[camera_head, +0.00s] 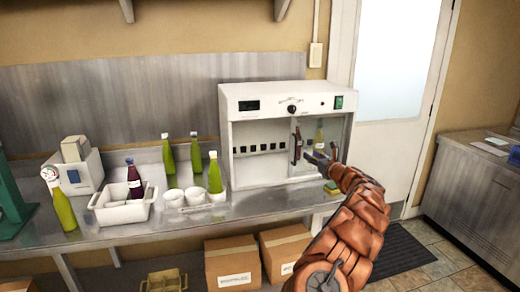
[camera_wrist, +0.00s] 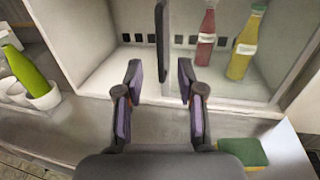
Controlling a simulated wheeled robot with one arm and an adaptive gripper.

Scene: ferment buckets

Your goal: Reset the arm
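My arm reaches up from the lower right in the head view, with my gripper (camera_head: 322,158) just in front of the white cabinet (camera_head: 262,101). In the wrist view my gripper (camera_wrist: 160,95) is open, its two fingers apart with nothing between them. A dark upright bar, seemingly the cabinet door's handle or edge (camera_wrist: 162,45), stands beyond the fingers. Whether it touches them I cannot tell. Inside the cabinet at the right are a red bottle (camera_wrist: 206,40) and a yellow bottle (camera_wrist: 243,48).
A sponge (camera_wrist: 243,152) lies on the counter to the right of my gripper. Green bottles (camera_head: 215,175), white cups (camera_head: 174,198) and a white crate (camera_head: 122,212) with a dark bottle stand left. Cardboard boxes (camera_head: 232,262) sit below.

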